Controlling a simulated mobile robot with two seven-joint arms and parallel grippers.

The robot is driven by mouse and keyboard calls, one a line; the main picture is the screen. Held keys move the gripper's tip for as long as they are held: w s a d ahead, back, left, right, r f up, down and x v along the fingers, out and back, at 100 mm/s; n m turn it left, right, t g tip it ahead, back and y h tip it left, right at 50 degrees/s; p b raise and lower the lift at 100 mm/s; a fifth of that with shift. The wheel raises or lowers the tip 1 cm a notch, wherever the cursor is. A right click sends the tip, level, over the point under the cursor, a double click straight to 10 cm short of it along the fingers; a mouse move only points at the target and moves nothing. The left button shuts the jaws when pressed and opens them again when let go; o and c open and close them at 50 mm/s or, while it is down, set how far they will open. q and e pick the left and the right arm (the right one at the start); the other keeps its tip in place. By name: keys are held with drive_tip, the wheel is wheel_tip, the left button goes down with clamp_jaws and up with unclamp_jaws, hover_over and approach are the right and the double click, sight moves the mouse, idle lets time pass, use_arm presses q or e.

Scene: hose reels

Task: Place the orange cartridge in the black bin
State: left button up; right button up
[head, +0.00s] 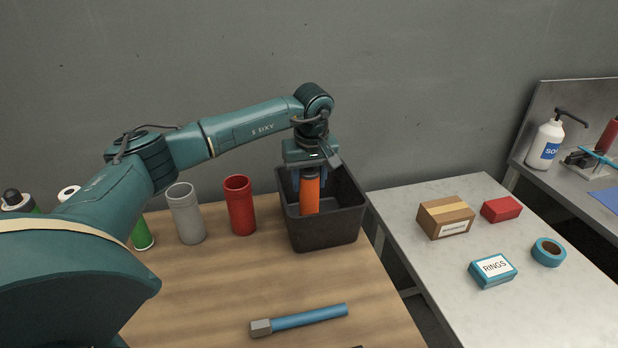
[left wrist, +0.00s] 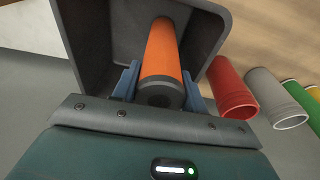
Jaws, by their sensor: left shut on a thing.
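The orange cartridge (head: 310,194) is upright, with a dark cap at its upper end. My left gripper (head: 307,178) is shut on it near the cap. The black bin (head: 325,233) stands at the back right of the wooden table, and the cartridge hangs over its opening with its lower part inside the walls. In the left wrist view the cartridge (left wrist: 162,55) sits between the blue fingers (left wrist: 160,88), with the bin's wall (left wrist: 82,28) around it. I cannot tell whether the cartridge touches the bin floor. My right gripper is not in view.
A red cup (head: 240,207) and a grey cup (head: 186,214) stand left of the bin. A blue tool with a grey head (head: 300,320) lies in front. A cardboard box (head: 445,218), a red box (head: 501,209), a rings box (head: 492,270) and blue tape (head: 548,252) are on the right table.

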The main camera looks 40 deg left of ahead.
use_arm(q)
drive_tip(key=shift+f, duration=0.1)
drive_tip(key=o, duration=1.3)
drive_tip(key=r, duration=0.4)
drive_tip(key=d+r+b, duration=0.1)
drive_tip(key=r, duration=0.3)
drive_tip(key=s+r+b, duration=0.1)
drive_tip(key=r, duration=0.3)
drive_tip(key=shift+d+r, duration=0.1)
drive_tip(key=shift+d, duration=0.1)
